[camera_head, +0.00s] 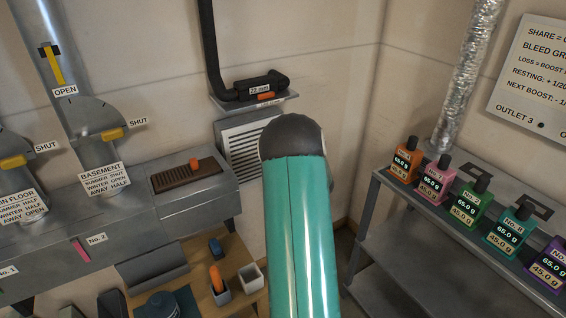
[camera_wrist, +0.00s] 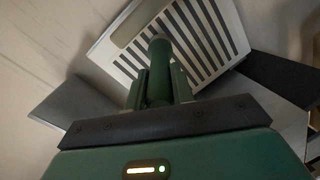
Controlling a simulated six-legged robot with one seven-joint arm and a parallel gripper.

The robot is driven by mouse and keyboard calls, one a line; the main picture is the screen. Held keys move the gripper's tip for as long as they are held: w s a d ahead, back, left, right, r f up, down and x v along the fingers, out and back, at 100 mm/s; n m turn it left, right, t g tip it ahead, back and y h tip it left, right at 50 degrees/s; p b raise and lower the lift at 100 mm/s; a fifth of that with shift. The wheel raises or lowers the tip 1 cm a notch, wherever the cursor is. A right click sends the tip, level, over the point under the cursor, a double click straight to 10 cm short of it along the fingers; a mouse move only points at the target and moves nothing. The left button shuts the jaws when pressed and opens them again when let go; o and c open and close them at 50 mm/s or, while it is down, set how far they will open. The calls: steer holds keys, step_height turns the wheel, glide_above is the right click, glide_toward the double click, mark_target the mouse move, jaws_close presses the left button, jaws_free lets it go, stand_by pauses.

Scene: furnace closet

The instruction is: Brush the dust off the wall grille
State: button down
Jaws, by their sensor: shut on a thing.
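The white wall grille (camera_head: 240,145) is low on the back wall, partly hidden behind my green arm. In the wrist view its dark slots (camera_wrist: 196,45) fill the top middle, tilted in the picture. My gripper (camera_wrist: 160,88) is shut on an upright green round handle (camera_wrist: 160,65), seemingly the brush's, close in front of the grille. A tan elongated piece (camera_wrist: 134,24) shows beyond the handle, over the grille's upper left; I cannot tell whether it is the brush head or dust. Contact with the grille cannot be made out. The head view hides my gripper behind the arm.
A shelf with a black pipe fitting (camera_head: 262,86) juts out above the grille. Grey ductwork with a brown slotted plate (camera_head: 187,176) stands left. A wooden bench (camera_head: 237,268) with small cups is below. A metal rack (camera_head: 375,200) with several colored bottles stands right.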

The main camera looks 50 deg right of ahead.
steer(key=shift+a, duration=0.1)
stand_by(0.3)
steer(key=shift+w+a, duration=0.2)
steer(key=shift+a, duration=0.5)
steer(key=shift+w+a, duration=0.25)
steer(key=shift+a, duration=0.4)
steer(key=shift+w+a, duration=0.2)
steer(key=shift+a, duration=0.5)
steer(key=shift+d, duration=0.15)
steer(key=shift+s+d, duration=0.2)
steer(key=shift+d, duration=0.45)
steer(key=shift+s+d, duration=0.25)
steer(key=shift+d, duration=0.45)
steer(key=shift+s+d, duration=0.2)
steer(key=shift+d, duration=0.45)
steer(key=shift+w+a, duration=0.1)
steer(key=shift+a, duration=0.05)
steer(key=shift+w+a, duration=0.3)
steer(key=shift+a, duration=0.7)
steer(key=shift+w+a, duration=0.25)
steer(key=shift+a, duration=0.75)
steer(key=shift+d, duration=0.2)
